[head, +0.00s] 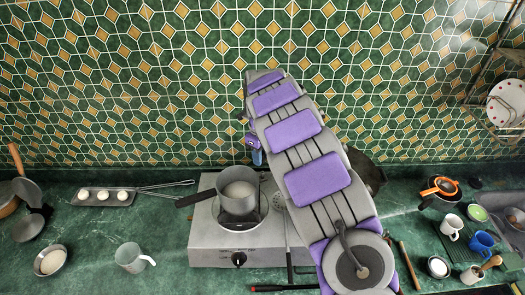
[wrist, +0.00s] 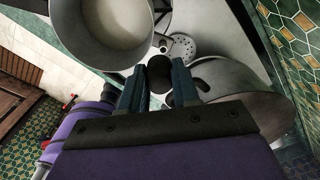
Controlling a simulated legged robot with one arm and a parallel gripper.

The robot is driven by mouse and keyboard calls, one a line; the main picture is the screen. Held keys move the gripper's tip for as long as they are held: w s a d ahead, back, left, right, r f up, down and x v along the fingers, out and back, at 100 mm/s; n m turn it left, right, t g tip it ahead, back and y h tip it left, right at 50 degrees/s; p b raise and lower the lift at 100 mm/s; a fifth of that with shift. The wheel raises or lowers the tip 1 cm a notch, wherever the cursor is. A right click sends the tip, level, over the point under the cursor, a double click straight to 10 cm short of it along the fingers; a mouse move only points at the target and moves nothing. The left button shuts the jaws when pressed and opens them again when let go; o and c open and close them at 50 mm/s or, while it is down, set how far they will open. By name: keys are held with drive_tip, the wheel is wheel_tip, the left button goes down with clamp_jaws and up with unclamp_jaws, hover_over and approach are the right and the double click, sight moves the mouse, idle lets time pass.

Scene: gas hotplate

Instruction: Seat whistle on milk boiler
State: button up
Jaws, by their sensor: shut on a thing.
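The milk boiler (head: 238,190) is a grey pot with pale milk inside and a dark handle pointing left. It stands upright on the hotplate, and its rim and inside show at the top of the wrist view (wrist: 130,62). My gripper (wrist: 159,85) is shut on a small dark round piece, the whistle (wrist: 159,73), held between the fingertips. The whistle is apart from the pot's rim in the picture, but its height above it cannot be told. A small metal piece shows beyond it, unclear in detail. In the head view, my arm hides most of the gripper and the whistle.
The steel hotplate (head: 225,248) stands under the boiler. A perforated skimmer head (wrist: 183,45) lies beyond my fingers. A large grey round vessel (wrist: 245,90) is close by my right finger. The tiled wall (head: 150,80) is close behind. A measuring cup (head: 130,258) stands at left.

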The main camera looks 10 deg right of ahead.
sight(263, 173)
drive_tip(key=shift+d+f, duration=0.2)
drive_tip(key=shift+f, duration=0.5)
drive_tip(key=shift+d+f, duration=0.2)
drive_tip(key=shift+f, duration=0.5)
drive_tip(key=shift+d+f, duration=0.2)
drive_tip(key=shift+f, duration=0.5)
drive_tip(key=shift+a, duration=0.55)
drive_tip(key=shift+d, duration=0.1)
drive_tip(key=shift+d, duration=0.6)
drive_tip(key=shift+a+p, duration=0.35)
drive_tip(key=shift+a, duration=0.1)
drive_tip(key=shift+f, duration=0.95)
drive_tip(key=o, duration=1.1)
